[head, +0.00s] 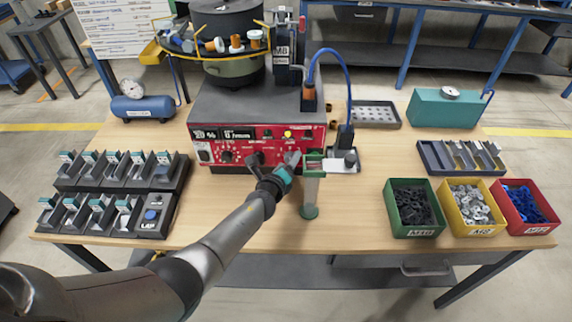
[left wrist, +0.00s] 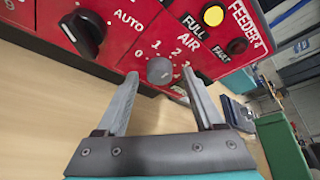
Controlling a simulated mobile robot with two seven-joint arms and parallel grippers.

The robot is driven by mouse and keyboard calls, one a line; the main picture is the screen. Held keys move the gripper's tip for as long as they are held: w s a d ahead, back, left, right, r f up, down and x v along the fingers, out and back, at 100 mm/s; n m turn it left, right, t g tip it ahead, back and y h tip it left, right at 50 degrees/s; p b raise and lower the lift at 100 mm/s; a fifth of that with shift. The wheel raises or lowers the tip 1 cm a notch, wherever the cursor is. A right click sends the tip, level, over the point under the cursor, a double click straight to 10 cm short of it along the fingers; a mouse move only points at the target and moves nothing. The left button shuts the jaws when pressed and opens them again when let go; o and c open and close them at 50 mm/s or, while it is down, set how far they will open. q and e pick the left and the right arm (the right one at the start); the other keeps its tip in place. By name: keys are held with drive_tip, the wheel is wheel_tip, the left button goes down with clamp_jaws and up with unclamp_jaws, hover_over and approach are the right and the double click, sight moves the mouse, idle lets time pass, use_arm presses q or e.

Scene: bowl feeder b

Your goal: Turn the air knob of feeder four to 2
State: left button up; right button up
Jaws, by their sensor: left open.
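The feeder's red front panel (head: 235,148) faces me below the bowl; in the left wrist view it carries the label FEEDER 4. The air knob (left wrist: 159,71) is a small grey round knob under the word AIR, with a number scale around it. I cannot make out where its pointer stands. My left gripper (head: 290,164) is at the right part of the panel. In the left wrist view the left gripper (left wrist: 159,86) is open, one fingertip on each side of the knob and slightly below it, with gaps. In the head view the gripper hides the knob. My right gripper is not in view.
A black selector knob (left wrist: 83,31) marked AUTO is left of the air knob. A yellow button (left wrist: 213,14) and a black button (left wrist: 237,46) are above right. A clear tube with green ends (head: 311,190) stands just right of the gripper. Bins, including a green one (head: 413,232), stand right.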

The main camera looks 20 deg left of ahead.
use_arm(q)
drive_tip(key=p+v, duration=0.6)
drive_tip(key=v, duration=0.9)
drive_tip(key=shift+p, duration=0.35)
drive_tip(key=shift+s+r, duration=0.1)
